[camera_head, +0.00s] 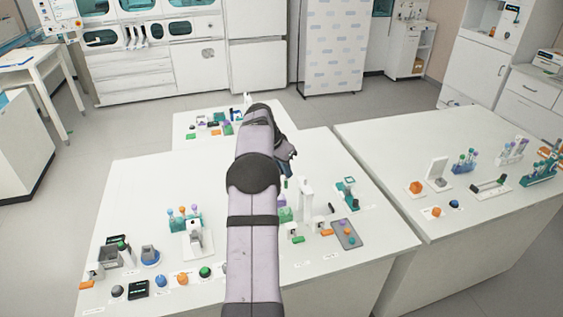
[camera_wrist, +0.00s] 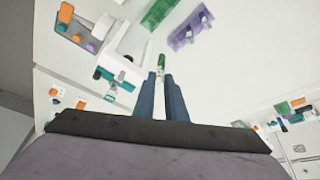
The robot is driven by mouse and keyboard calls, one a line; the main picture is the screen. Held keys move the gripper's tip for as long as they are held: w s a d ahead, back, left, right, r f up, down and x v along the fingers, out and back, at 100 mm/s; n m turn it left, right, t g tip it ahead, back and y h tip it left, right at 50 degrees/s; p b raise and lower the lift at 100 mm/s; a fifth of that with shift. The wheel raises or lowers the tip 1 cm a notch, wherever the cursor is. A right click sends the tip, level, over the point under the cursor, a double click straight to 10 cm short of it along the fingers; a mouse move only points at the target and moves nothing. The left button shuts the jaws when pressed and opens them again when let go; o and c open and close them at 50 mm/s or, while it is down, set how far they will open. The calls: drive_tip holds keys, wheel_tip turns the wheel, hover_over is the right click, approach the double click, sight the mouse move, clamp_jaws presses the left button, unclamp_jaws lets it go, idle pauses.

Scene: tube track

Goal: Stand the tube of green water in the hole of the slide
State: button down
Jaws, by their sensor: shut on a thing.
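My gripper (camera_wrist: 160,77) shows in the wrist view with its two blue-grey fingers close together, shut on a slim tube with green in it (camera_wrist: 161,62). The tube sticks out past the fingertips over the white table; its lower part is hidden between the fingers. A white blocky fixture (camera_wrist: 130,42) stands just left of the tube, with a teal part at its near side. It may be the slide, but I cannot make out its hole.
A grey tray (camera_head: 346,234) with coloured pieces lies right of my arm. A white upright (camera_head: 305,192) stands close to my gripper. A purple rack (camera_wrist: 190,32) and a green block (camera_wrist: 160,12) lie beyond the tube. The table (camera_head: 130,200) has bare room at left.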

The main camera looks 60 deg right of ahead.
drive_tip(key=shift+s+a+f+p, duration=0.1)
drive_tip(key=shift+s+a+p, duration=0.35)
drive_tip(key=shift+s+a, duration=0.4)
drive_tip(key=shift+s+a+f+p, duration=0.1)
drive_tip(key=shift+s+a+p, duration=0.35)
drive_tip(key=shift+a, duration=0.55)
drive_tip(key=shift+f, duration=0.1)
drive_tip(key=shift+f+b, duration=1.55)
drive_tip(key=shift+f, duration=0.75)
drive_tip(key=shift+f+b, duration=0.65)
drive_tip(key=shift+b, duration=0.3)
drive_tip(key=shift+f, duration=0.3)
drive_tip(key=shift+f+b, duration=0.3)
drive_tip(key=shift+b, duration=0.25)
drive_tip(key=shift+f, duration=0.3)
drive_tip(key=shift+b, duration=0.3)
